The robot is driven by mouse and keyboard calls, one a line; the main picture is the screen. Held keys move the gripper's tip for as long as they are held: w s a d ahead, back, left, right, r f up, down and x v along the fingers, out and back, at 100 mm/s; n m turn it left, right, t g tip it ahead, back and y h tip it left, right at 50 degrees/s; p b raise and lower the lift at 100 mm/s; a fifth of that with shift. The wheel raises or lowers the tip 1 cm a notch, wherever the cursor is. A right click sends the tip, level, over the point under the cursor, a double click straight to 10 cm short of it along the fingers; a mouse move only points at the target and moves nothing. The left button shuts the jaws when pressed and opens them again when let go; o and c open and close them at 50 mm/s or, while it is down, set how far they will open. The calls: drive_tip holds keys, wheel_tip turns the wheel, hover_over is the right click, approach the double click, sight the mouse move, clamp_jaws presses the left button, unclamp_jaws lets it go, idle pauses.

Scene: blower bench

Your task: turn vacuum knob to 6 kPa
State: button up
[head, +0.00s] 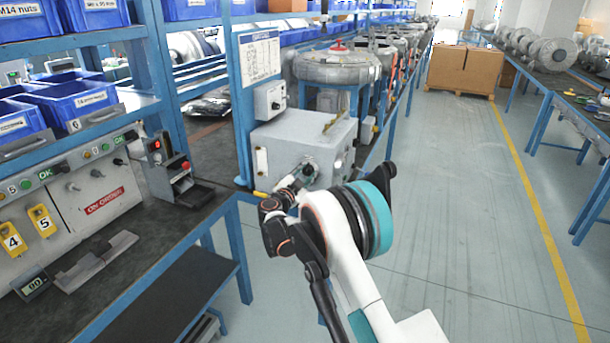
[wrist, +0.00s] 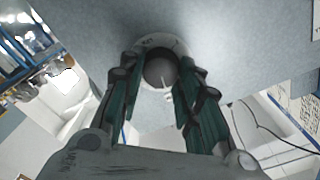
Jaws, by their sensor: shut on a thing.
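The vacuum knob (wrist: 160,70) is a round dark grey knob with a pale pointer line, seen in the wrist view. It sits on a round white dial plate (wrist: 155,41) on a grey panel; the plate's marks are too small to read. My gripper (wrist: 160,74) is shut on the knob, one dark green finger on each side. In the head view my gripper (head: 306,172) reaches the front of the grey metal box (head: 280,138), and the knob there is mostly hidden by the fingers and wrist.
A small white switch box (head: 270,100) is on the blue post above the grey box. The left bench carries a control panel (head: 95,200) and a small dark device with a red button (head: 180,170). Clear floor lies to the right, with cardboard boxes (head: 460,68) farther back.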

drive_tip(key=m, duration=0.5)
drive_tip(key=shift+d, duration=0.1)
drive_tip(key=shift+f+m, duration=0.1)
drive_tip(key=shift+m, duration=0.3)
drive_tip(key=o, duration=1)
drive_tip(key=shift+o, duration=0.2)
drive_tip(key=v, duration=1.2)
